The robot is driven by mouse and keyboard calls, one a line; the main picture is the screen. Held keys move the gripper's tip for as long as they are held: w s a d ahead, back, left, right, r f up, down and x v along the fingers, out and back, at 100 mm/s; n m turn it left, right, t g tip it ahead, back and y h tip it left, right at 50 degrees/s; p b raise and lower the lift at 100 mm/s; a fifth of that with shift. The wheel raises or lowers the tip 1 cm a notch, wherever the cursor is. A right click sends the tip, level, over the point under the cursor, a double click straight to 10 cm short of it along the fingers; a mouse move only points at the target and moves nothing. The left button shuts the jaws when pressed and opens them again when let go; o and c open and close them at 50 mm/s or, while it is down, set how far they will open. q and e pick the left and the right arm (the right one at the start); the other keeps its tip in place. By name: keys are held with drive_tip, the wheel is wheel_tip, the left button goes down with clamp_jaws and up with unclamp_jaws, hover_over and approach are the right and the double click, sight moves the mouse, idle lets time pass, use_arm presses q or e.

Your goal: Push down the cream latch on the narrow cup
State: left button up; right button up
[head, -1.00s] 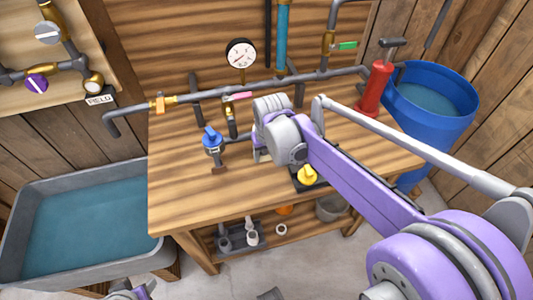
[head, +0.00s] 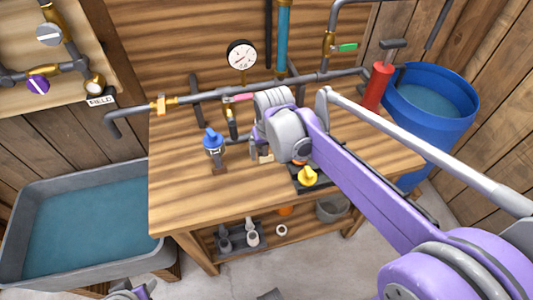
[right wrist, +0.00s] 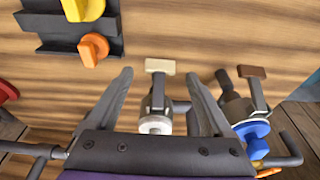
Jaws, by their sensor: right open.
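The narrow cup (right wrist: 156,100) is a slim grey fitting with a white cap, and its cream latch (right wrist: 161,66) is a small cream bar on a grey stem. In the right wrist view both are between the two fingers of my right gripper (right wrist: 158,74), which is open, with a finger apart on each side. I cannot tell whether anything touches. In the head view a bit of the cream latch (head: 266,157) shows beside my right wrist, which hides most of the cup. A small part of my left arm shows at the bottom edge of the head view; its jaw state is unclear.
A blue-capped fitting (right wrist: 251,128) with a brown latch (right wrist: 250,71) stands close to the right finger. A dark holder (right wrist: 60,45) with yellow and orange knobs lies on the wooden bench (head: 180,205). A water trough (head: 85,170) is at left, a blue barrel (head: 440,125) at right.

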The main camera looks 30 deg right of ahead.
drive_tip(key=v, duration=0.8)
drive_tip(key=shift+p, duration=0.35)
drive_tip(key=s+a+f+n+t+p, duration=0.1)
drive_tip(key=s+a+f+p, duration=0.1)
drive_tip(key=s, duration=0.5)
drive_tip(key=s+a+f+n+t+p, duration=0.1)
drive_tip(key=s+a+f+p, duration=0.1)
drive_tip(key=s+a+f, duration=0.2)
drive_tip(key=s+f, duration=0.1)
drive_tip(key=s, duration=0.2)
drive_tip(key=shift+a+f+n+t+y, duration=0.25)
drive_tip(key=shift+n+t+y, duration=0.05)
drive_tip(key=shift+t, duration=0.1)
